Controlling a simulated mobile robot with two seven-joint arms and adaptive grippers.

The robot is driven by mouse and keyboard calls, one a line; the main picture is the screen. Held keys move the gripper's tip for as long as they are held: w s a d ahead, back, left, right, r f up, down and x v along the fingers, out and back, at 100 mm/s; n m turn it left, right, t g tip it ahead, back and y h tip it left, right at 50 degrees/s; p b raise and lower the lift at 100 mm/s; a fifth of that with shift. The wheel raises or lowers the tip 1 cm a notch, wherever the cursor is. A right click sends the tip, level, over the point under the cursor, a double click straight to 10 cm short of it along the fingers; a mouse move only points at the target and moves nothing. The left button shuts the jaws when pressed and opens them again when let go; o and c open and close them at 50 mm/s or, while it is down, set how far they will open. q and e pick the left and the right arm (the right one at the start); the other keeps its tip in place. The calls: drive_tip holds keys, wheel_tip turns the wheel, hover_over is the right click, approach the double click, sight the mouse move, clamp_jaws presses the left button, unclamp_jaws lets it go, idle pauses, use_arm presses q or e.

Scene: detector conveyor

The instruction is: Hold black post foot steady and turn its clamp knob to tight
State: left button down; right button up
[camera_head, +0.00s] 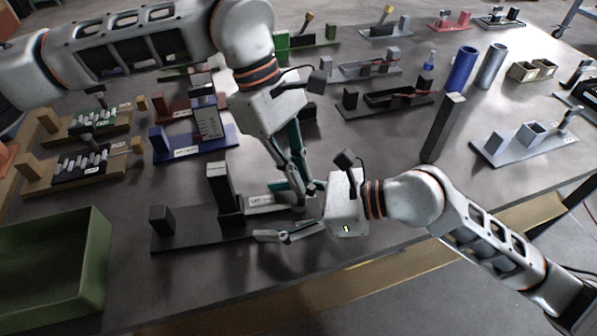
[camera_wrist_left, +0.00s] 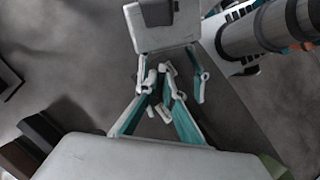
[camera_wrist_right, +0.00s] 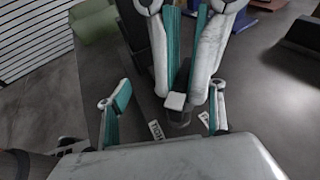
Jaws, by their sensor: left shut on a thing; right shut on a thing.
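The black post foot (camera_head: 190,238) lies near the table's front edge in the head view, with a short block and a taller upright post on it. My left gripper (camera_head: 303,190) reaches down at its right end, shut on the clamp knob, which is mostly hidden. In the right wrist view a small pale-topped piece (camera_wrist_right: 175,101), apparently the knob, shows at my left fingertips. My right gripper (camera_head: 287,218) comes in from the right, its fingers either side of the foot's end, shut on it; the contact is partly hidden. A TIGHT label (camera_wrist_right: 156,130) lies beside the knob.
A green bin (camera_head: 55,265) stands at the front left. A blue holder (camera_head: 195,145) and wooden racks (camera_head: 80,165) are behind it. A dark upright post (camera_head: 442,128) and a grey fixture (camera_head: 525,140) stand to the right. My two hands are very close together.

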use_arm(q)
drive_tip(key=shift+f, duration=0.15)
drive_tip(key=c, duration=2.2)
unclamp_jaws()
drive_tip(key=v, duration=1.2)
